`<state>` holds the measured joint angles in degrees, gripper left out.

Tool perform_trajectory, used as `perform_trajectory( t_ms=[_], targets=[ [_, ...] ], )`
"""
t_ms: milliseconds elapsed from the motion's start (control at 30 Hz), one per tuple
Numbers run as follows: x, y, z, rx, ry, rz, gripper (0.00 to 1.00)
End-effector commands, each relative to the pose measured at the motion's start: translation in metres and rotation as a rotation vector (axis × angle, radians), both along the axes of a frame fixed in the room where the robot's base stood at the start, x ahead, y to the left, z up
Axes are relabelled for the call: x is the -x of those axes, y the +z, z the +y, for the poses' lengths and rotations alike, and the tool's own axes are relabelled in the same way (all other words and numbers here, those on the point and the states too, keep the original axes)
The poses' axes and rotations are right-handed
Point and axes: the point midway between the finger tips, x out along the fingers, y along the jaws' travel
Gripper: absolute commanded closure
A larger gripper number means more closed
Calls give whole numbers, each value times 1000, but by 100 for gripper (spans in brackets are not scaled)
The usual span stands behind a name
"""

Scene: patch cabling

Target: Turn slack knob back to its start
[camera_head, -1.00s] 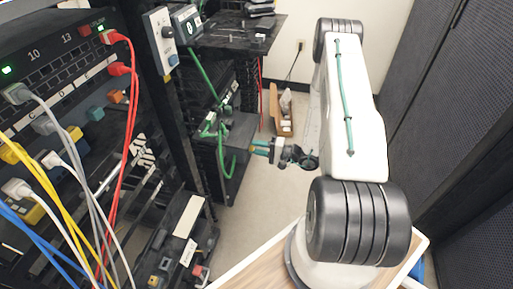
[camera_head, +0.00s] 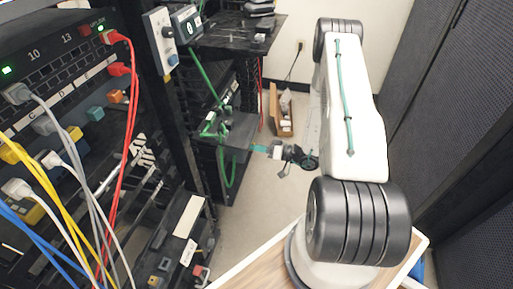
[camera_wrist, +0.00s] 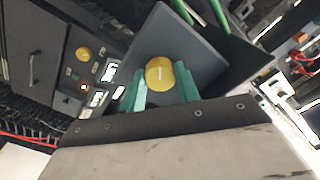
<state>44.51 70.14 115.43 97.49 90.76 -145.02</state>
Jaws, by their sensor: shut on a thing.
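A round yellow knob (camera_wrist: 160,73) with a white pointer mark sits on a dark grey panel (camera_wrist: 152,38) in the wrist view. I take it to be the slack knob; no label on it is readable. My gripper (camera_wrist: 163,86) has its green fingers on either side of the knob, shut on it. The pointer mark looks close to upright in the wrist view. In the head view my gripper (camera_head: 259,149) reaches left to the lower rack box (camera_head: 240,128), and the knob is hidden there.
Another yellow round part (camera_wrist: 83,54) sits on a neighbouring panel in the wrist view. Green cables (camera_head: 222,165) hang by the rack box. At left are a patch panel and red cables (camera_head: 131,120). A cardboard box (camera_head: 283,122) stands on the floor behind.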

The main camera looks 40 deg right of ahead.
Motion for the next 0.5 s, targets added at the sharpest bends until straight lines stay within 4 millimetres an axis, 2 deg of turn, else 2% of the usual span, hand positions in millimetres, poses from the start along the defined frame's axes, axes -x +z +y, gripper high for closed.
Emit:
perform_trajectory(
  t_ms=[500],
  targets=[
    [1, -2, 0, 105, -1, -78, 91]
  ],
)
